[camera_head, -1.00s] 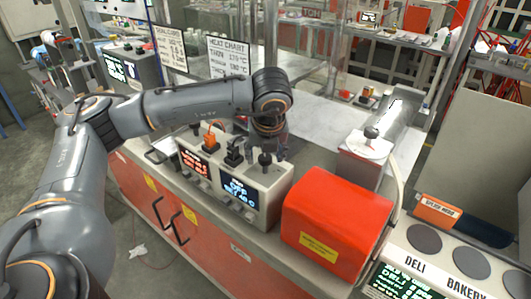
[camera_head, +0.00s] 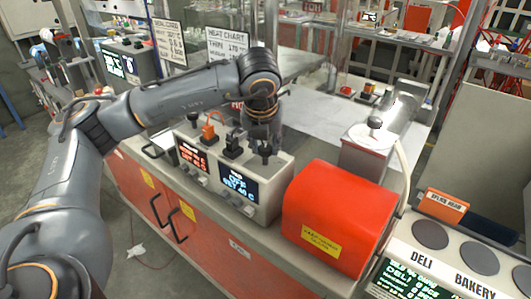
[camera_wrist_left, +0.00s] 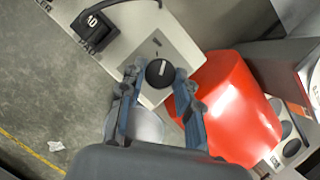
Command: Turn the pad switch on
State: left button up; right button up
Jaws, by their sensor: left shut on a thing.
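The control box (camera_head: 262,207) stands on the bench, with several controls on its sloping top. The pad switch is a black rocker (camera_wrist_left: 95,24) with a PAD label beside it, at the upper left of the left wrist view; it appears as a black switch (camera_head: 232,147) in the head view. My left gripper (camera_head: 265,150) points down at the box's right end. In the left wrist view its fingers (camera_wrist_left: 159,82) are shut on a round black knob (camera_wrist_left: 160,72) with a white mark, apart from the rocker. My right gripper is out of view.
An orange switch (camera_head: 208,130) sits left of the black rocker. A red cover (camera_head: 335,222) stands close on the right. The silver bench top (camera_head: 312,112) behind is mostly clear.

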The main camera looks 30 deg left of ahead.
pick_arm(q)
jog(key=shift+a+f+m+h+b, duration=0.1)
jog(key=shift+f+m+h+b, duration=0.3)
jog(key=shift+m+b, duration=0.5)
jog(key=shift+r+m+h+b, duration=0.15)
jog(key=shift+m+h+b, duration=0.15)
jog(key=shift+m+b, duration=0.55)
jog(key=shift+a+m+h+b, duration=0.1)
jog(key=shift+m+h+b, duration=0.2)
jog(key=shift+m, duration=0.75)
jog(key=shift+r+m+h, duration=0.15)
jog(key=shift+m+h, duration=0.25)
jog(key=shift+m, duration=0.5)
jog(key=m, duration=0.1)
jog(key=m+h, duration=0.1)
jog(key=m, duration=0.1)
jog(key=shift+a+r+m, duration=0.1)
jog(key=shift+a+m, duration=0.05)
jog(key=shift+m, duration=0.15)
jog(key=shift+w+a+m+g+h+p, duration=0.1)
jog(key=shift+m+g+h+p, duration=0.25)
jog(key=shift+m, duration=0.7)
jog(key=shift+a+m+g+h+p, duration=0.1)
jog(key=shift+m+g+h+p, duration=0.25)
jog(key=shift+m, duration=0.7)
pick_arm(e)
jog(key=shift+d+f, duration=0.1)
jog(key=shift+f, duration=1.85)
pick_arm(q)
jog(key=shift+d, duration=0.1)
